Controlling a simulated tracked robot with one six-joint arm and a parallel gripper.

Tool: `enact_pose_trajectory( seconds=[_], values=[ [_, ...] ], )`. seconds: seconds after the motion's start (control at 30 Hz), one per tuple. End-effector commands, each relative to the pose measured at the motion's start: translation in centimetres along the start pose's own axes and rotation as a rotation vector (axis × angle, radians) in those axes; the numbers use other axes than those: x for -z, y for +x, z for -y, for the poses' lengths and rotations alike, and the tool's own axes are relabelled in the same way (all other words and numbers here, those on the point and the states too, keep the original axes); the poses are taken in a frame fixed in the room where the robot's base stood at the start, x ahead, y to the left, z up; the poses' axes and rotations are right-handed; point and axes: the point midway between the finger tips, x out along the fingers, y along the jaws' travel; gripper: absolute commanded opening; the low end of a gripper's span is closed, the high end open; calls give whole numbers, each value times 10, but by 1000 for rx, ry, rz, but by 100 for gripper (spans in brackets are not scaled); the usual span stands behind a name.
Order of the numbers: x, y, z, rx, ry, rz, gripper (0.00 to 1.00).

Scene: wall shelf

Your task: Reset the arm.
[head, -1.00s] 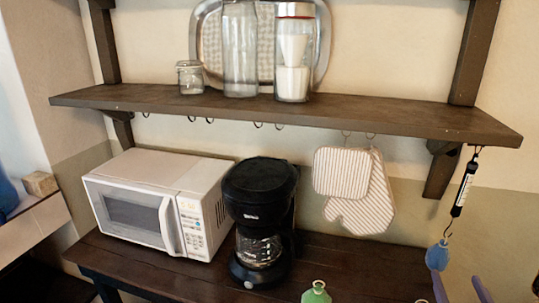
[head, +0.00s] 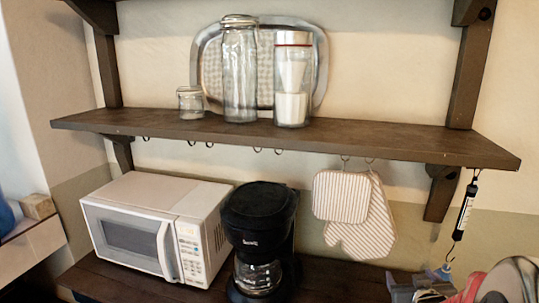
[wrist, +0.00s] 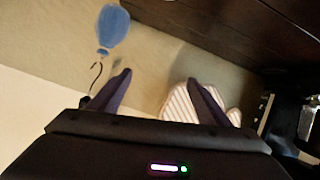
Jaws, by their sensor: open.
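My gripper (wrist: 158,76) is open in the wrist view, with its two dark purple fingers spread and nothing between them. A blue weight (wrist: 113,27) is beyond the left fingertip, close to the hook of a hanging scale. In the head view my arm fills the lower right corner, and the fingers cannot be made out clearly there. The black and white hanging scale (head: 465,210) hangs from the right end of the shelf. Its lower end is near my arm, and only a bit of blue shows below it.
The dark shelf (head: 350,137) holds a small jar (head: 191,102), a tall jar (head: 240,75), a filled canister (head: 292,80) and a metal tray (head: 210,60). Striped mitts (head: 362,236) hang below. A microwave (head: 130,237) and coffee maker (head: 259,217) stand on the counter.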

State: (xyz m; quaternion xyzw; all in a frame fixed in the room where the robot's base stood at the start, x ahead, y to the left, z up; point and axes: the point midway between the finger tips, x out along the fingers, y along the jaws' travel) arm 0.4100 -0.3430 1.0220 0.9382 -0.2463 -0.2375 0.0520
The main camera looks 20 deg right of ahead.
Motion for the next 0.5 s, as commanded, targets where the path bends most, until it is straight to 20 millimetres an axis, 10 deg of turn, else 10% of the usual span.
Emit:
enact_pose_trajectory(
  seconds=[0.5],
  values=[
    [33,-65,101,93,-46,201,71]
  ],
)
